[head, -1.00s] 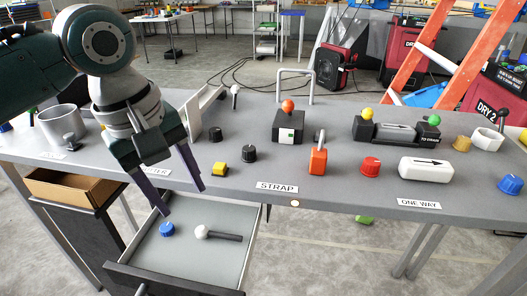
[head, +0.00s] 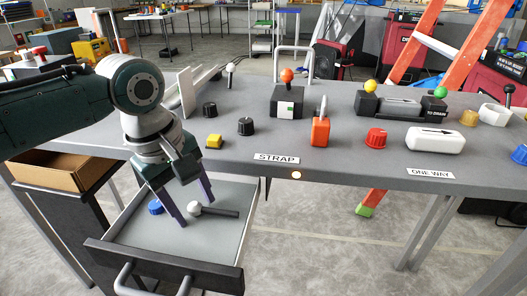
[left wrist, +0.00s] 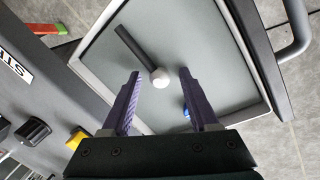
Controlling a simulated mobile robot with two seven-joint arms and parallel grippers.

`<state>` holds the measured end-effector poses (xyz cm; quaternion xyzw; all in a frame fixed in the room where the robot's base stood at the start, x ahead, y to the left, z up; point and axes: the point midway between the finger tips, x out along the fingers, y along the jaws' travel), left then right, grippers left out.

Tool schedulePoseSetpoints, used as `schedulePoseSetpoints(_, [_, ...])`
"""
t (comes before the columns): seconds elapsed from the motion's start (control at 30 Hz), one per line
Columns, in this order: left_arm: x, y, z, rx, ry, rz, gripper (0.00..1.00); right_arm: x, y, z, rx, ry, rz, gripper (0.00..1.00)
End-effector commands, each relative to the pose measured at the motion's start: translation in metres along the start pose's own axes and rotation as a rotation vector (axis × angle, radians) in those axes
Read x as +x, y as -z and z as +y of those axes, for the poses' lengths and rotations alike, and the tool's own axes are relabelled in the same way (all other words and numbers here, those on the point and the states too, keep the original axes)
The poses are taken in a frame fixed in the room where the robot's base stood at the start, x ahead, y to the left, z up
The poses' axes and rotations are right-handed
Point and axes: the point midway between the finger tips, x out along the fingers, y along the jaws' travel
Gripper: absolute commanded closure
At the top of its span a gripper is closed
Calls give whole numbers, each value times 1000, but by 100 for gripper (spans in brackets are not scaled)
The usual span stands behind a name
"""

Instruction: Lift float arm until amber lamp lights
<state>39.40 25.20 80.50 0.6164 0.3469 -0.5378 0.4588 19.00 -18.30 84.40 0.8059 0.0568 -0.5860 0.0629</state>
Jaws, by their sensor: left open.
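A dark rod with a white ball at one end (head: 220,212), which looks like the float arm, lies flat in the open drawer (head: 165,238). It also shows in the left wrist view (left wrist: 137,50). My left gripper (head: 196,209) points down over the drawer, its purple fingers open. In the left wrist view the white ball (left wrist: 160,79) appears between the fingertips (left wrist: 160,73); contact cannot be told. My right gripper is not in view.
A blue knob (head: 155,207) lies in the drawer beside the ball. The grey bench (head: 340,165) above carries a yellow block (head: 214,141), black knobs (head: 245,126) and an orange lever block (head: 320,132). A brown box (head: 62,172) stands left of the drawer.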

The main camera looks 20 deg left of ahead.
Motion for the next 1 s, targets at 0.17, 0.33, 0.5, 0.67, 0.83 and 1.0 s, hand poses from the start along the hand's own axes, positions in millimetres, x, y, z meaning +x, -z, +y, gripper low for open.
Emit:
schedulePoseSetpoints(0.17, [0,0,0,1,0,0,40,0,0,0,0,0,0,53])
schedulePoseSetpoints(0.33, [0,0,0,1,0,0,59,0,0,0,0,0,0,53])
schedulePoseSetpoints(0.5, [0,0,0,1,0,0,78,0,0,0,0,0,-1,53])
schedulePoseSetpoints(0.67, [0,0,0,1,1,0,96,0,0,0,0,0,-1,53])
schedulePoseSetpoints(0.83, [0,0,0,1,1,0,100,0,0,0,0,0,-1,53])
schedulePoseSetpoints(1.0, [0,0,0,2,1,0,100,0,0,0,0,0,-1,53])
